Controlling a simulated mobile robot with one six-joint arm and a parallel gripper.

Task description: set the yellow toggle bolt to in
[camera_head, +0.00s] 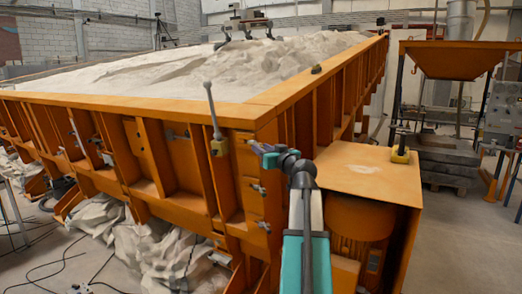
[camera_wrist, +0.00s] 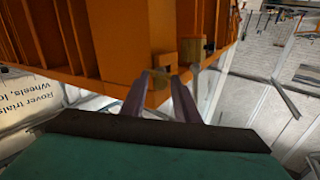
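A yellow block with a long grey lever standing up from it (camera_head: 218,147) is on the near orange wall of the sandbed, left of my gripper. A second yellow block with a dark knob (camera_head: 400,155) sits on the orange box at the right. I cannot tell for sure which is the toggle bolt. My gripper (camera_head: 260,149) points left at the wall near its corner, apart from the lever block.
The orange sandbed wall (camera_head: 170,112) has upright ribs and small metal fittings. The orange box (camera_head: 365,172) stands close to the right of my arm. An orange hopper (camera_head: 455,60) is behind at right. Grey sheeting (camera_head: 165,250) and cables lie on the floor at left.

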